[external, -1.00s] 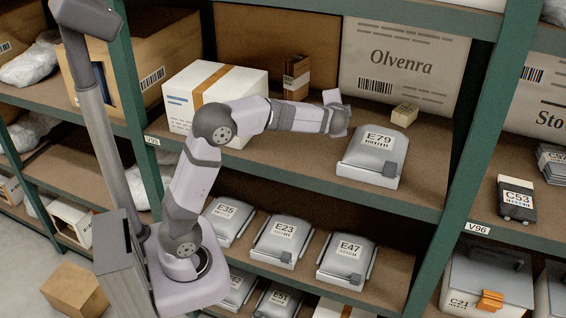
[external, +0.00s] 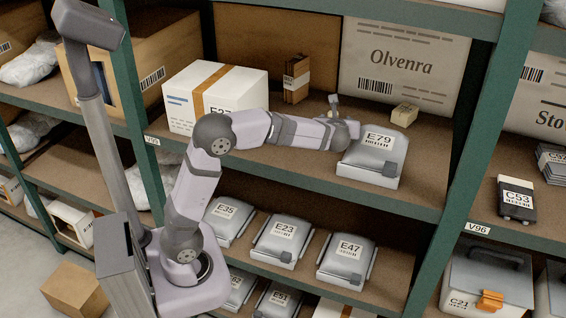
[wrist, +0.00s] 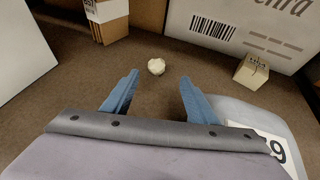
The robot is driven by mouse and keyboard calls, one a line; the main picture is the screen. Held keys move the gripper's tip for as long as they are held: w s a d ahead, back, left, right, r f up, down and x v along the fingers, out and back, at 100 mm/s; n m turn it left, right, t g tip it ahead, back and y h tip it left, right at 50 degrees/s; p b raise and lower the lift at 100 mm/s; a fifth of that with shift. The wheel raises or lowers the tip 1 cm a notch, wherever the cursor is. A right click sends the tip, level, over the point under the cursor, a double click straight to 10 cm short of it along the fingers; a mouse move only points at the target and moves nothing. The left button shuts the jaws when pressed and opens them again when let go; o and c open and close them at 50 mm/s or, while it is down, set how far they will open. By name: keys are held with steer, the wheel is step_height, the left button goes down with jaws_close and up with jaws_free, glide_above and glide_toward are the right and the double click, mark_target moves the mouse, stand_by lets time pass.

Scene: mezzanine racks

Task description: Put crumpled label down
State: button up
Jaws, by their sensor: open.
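The crumpled label (wrist: 156,66) is a small cream ball. In the wrist view it lies on the brown shelf (wrist: 150,120), just beyond my fingertips and roughly centred between them. My gripper (wrist: 159,78) has two blue fingers spread apart with nothing between them. In the external view my gripper (external: 334,104) is low over the middle shelf, left of the grey bin marked E79 (external: 374,157). I cannot make out the label in that view; the gripper may hide it.
Bin E79 is close on the right of my wrist. A small tan box (external: 404,114) stands behind it. Brown upright packets (external: 296,80) and a white box with an orange stripe (external: 200,92) stand to the left.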

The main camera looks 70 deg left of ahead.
mark_target(335, 115)
steer(key=shift+p+x, duration=0.45)
steer(key=shift+x, duration=0.7)
steer(key=shift+a+p, duration=0.4)
steer(key=shift+a, duration=0.05)
steer(key=p+x, duration=0.1)
steer(key=x, duration=0.2)
steer(key=shift+a+p, duration=0.15)
steer(key=shift+p, duration=0.2)
steer(key=shift+w+a+f, duration=0.2)
steer(key=shift+a+f, duration=0.15)
steer(key=shift+a, duration=0.05)
steer(key=shift+c, duration=0.7)
steer(key=c, duration=1.1)
steer(key=shift+o, duration=0.2)
steer(key=shift+r, duration=0.15)
